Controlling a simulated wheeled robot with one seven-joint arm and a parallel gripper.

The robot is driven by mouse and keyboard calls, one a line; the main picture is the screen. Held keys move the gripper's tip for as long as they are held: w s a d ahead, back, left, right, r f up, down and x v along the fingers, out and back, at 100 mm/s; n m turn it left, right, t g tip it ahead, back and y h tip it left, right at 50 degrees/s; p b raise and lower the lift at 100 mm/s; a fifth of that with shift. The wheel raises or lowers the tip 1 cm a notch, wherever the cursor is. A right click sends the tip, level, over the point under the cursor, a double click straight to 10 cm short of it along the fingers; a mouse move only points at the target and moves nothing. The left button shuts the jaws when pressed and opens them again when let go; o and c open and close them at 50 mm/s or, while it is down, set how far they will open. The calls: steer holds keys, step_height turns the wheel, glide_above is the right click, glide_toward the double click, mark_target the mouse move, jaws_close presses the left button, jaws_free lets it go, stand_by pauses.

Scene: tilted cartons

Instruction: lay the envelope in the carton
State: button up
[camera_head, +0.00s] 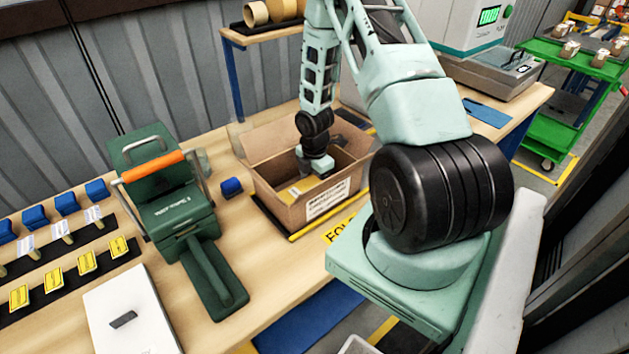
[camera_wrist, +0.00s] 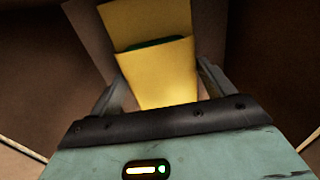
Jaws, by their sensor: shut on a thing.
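The open cardboard carton (camera_head: 285,207) stands on the table with its flaps up and a printed label on its front. My gripper (camera_head: 318,172) reaches down inside it. In the wrist view my gripper (camera_wrist: 160,70) is shut on the yellow envelope (camera_wrist: 158,80), which lies between the two fingers. Beyond it shows another yellow surface (camera_wrist: 145,22), with a dark green strip between the two. Brown carton walls surround them. In the head view a yellow patch shows inside the carton beside my gripper; the envelope's lower end and any contact with the floor are hidden.
A green machine with an orange handle (camera_head: 153,166) stands left of the carton, with a small blue block (camera_head: 231,187) between them. A white panel (camera_head: 130,315) lies at front left. Rows of blue and yellow items (camera_head: 87,262) fill the far left. A scale (camera_head: 492,72) stands at back right.

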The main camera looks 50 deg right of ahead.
steer(key=shift+f, duration=0.25)
stand_by(0.5)
steer(key=o, duration=0.9)
steer(key=shift+c, duration=0.8)
steer(key=shift+r, duration=0.1)
step_height(320, 180, up, 15)
steer(key=p, duration=1.3)
